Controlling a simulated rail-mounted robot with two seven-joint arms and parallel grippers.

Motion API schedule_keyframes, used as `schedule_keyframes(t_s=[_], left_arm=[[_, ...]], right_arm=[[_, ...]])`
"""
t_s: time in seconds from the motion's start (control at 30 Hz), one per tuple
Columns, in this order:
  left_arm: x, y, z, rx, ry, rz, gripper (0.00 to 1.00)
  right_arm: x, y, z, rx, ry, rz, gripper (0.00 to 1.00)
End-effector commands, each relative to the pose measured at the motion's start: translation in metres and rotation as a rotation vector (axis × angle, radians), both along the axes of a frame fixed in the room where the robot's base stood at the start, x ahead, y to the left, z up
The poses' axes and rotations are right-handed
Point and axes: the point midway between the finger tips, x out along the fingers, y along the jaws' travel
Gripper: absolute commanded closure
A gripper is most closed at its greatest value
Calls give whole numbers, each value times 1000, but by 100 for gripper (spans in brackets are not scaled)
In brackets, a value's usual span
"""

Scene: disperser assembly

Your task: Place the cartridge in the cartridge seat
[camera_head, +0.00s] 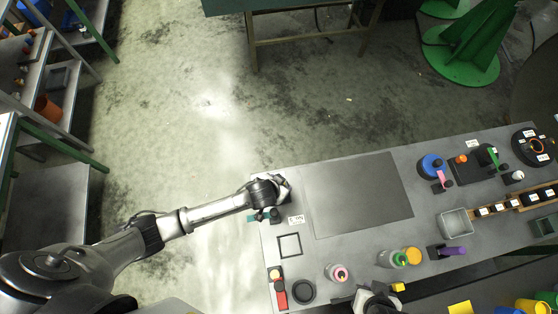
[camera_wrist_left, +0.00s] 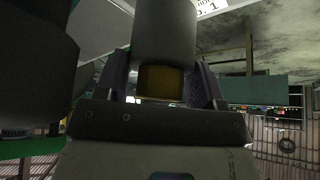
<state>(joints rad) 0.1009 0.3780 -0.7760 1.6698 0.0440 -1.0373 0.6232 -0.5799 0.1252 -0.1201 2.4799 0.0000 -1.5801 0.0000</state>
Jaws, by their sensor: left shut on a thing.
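In the left wrist view, my left gripper (camera_wrist_left: 160,88) is shut on a dark grey cylinder with a brass-coloured end (camera_wrist_left: 162,38), which I take to be the cartridge. In the head view, my left gripper (camera_head: 274,212) is at the left edge of the grey table, next to a white label and a teal piece (camera_head: 256,218). The wrist mostly hides the held part there. I cannot make out the cartridge seat for certain. My right gripper (camera_head: 378,298) is at the bottom edge of the head view, partly cut off; its fingers are unclear.
The grey table (camera_head: 282,186) carries a dark mat (camera_head: 358,192), a black square outline (camera_head: 289,245), a black ring (camera_head: 303,292) and a clear tray (camera_head: 456,222). Bottles and coloured parts stand along the front and right. Open floor lies left of the table.

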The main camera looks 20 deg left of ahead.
Motion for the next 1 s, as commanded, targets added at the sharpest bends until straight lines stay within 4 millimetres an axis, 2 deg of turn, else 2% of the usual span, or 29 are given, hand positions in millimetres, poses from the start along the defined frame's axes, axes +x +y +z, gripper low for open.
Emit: schedule_keyframes(t_s=[0.17,0.2,0.4,0.47,0.77,0.87,1.0], left_arm=[[1,-1,-1,-3,-3,0,100],[0,0,-3,-1,0,0,37],[0,0,-3,0,0,0,18],[0,0,-3,0,0,0,12],[0,0,1,0,0,0,12],[-5,1,8,-2,-1,-1,12],[-15,3,27,-2,-1,0,12]], right_arm=[[0,0,-1,-1,0,1,100],[0,0,-1,-1,0,1,100],[0,0,-1,0,0,0,100],[0,1,-1,1,-1,-1,100],[0,2,1,8,0,-6,100],[0,3,1,10,-1,-6,100],[0,3,3,9,-1,-5,100]])
